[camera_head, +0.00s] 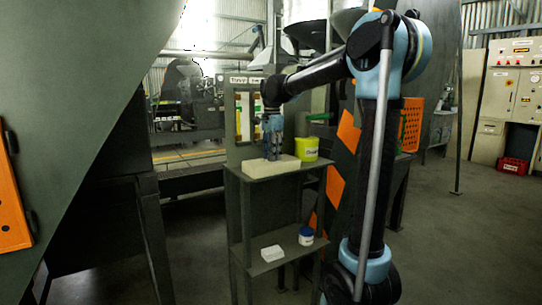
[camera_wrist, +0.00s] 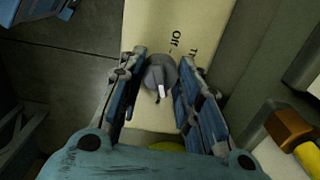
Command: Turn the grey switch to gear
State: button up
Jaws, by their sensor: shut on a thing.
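The grey switch (camera_wrist: 157,72) is a round knob with a white mark, on a cream panel (camera_wrist: 150,28). The panel has the word "Off" and other, partly cut-off lettering beside the knob. My gripper (camera_wrist: 160,88) has its blue-grey fingers on either side of the knob, shut on it. In the head view my gripper (camera_head: 272,150) points down at a cream box (camera_head: 272,168) on the top shelf of a grey stand. The knob is hidden there by the fingers. The mark points toward the bottom of the wrist view.
A yellow bucket (camera_head: 306,148) stands just right of the cream box. A white box (camera_head: 272,253) and a blue-lidded white jar (camera_head: 306,236) are on the lower shelf. An orange-striped dark machine is to the right. A large grey hopper fills the left.

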jog(key=shift+s+m, duration=0.1)
jog(key=shift+m, duration=0.5)
jog(key=o, duration=1.1)
jog(key=shift+r, duration=0.45)
notch_tip(320, 180, up, 11)
